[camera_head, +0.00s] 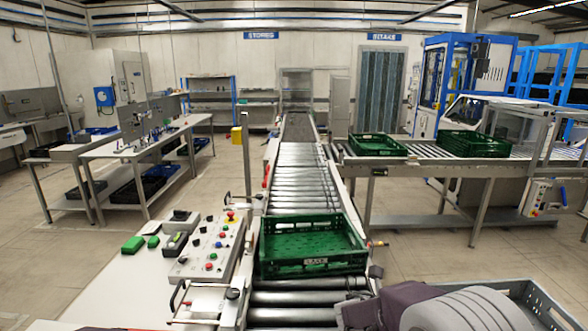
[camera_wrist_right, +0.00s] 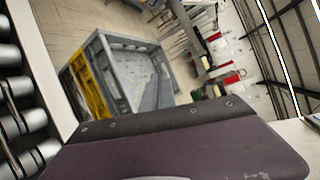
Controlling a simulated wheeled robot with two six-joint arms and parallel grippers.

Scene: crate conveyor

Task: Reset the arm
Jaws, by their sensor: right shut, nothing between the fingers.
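My right gripper (camera_wrist_right: 165,122) fills the lower part of the right wrist view as a broad purple body with a dark, screwed front edge. It is shut with nothing in it. In the head view my right arm's grey and purple parts show at the bottom right, beside the roller conveyor (camera_head: 298,187). A green crate (camera_head: 315,266) with a label on its near side sits on the rollers, empty and apart from the arm. My left gripper is not in view.
A control panel (camera_head: 210,247) with coloured buttons stands left of the conveyor. A grey crate (camera_head: 548,300) lies at the bottom right, close to my right arm. Two green crates (camera_head: 377,145) (camera_head: 474,144) sit on the side conveyor. Floor is clear beyond the grey crate.

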